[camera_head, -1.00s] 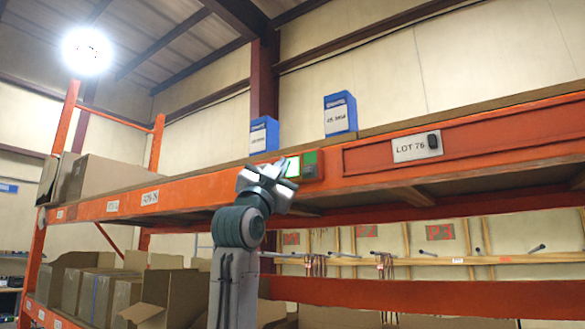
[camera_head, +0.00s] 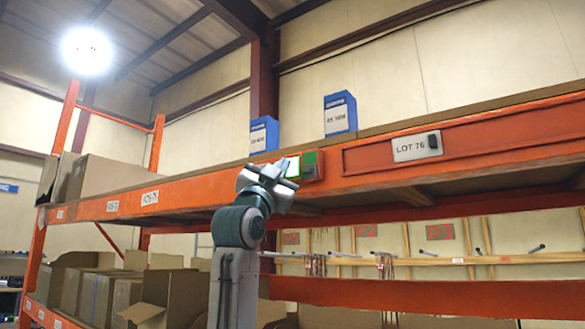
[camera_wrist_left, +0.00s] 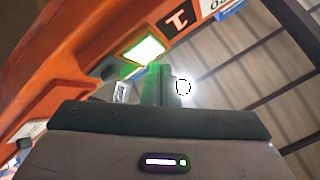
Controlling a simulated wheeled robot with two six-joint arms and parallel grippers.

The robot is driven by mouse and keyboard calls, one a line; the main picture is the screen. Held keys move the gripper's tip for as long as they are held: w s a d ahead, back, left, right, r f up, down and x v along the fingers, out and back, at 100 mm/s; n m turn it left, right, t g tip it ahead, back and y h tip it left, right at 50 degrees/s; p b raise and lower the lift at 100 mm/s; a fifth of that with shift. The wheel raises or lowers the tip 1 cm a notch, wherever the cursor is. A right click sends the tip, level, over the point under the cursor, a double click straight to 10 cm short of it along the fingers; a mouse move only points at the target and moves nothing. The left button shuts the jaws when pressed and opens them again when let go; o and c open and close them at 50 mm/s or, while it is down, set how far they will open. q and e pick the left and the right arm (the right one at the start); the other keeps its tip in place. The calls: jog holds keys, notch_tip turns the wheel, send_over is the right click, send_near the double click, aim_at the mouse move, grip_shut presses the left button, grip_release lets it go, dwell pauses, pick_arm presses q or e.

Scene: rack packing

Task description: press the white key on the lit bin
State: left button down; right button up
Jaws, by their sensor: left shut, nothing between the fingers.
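A small module with a white key (camera_head: 293,167) framed in glowing green is on the front of the orange shelf beam. A darker green square (camera_head: 310,158) sits just right of it. My left gripper (camera_head: 281,168) is shut and empty, its tips at the left side of the lit key and partly covering it. The lit key (camera_wrist_left: 143,49) also shows in the left wrist view, above and left of the dark fingers (camera_wrist_left: 161,84), which catch green light. I cannot tell whether the tips touch the key. My right gripper is not in view.
Two blue boxes (camera_head: 340,113) (camera_head: 264,135) stand on the shelf above the beam (camera_head: 480,148). A LOT 76 plate (camera_head: 417,147) is to the right. Open cardboard boxes (camera_head: 165,300) stand on the lower shelf at left. A bright lamp (camera_head: 87,51) hangs at upper left.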

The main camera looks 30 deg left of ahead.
pick_arm(q)
jog(key=shift+w+p, duration=0.3)
jog(key=shift+w, duration=0.1)
jog(key=shift+w+p, duration=0.35)
jog(key=shift+w, duration=0.1)
dwell(0.7)
jog(key=shift+s, duration=0.2)
jog(key=shift+s+b, duration=0.35)
jog(key=shift+s, duration=0.25)
jog(key=s+b, duration=0.1)
jog(key=s, duration=0.4)
jog(key=shift+a+b, duration=0.15)
jog(key=shift+b, duration=0.2)
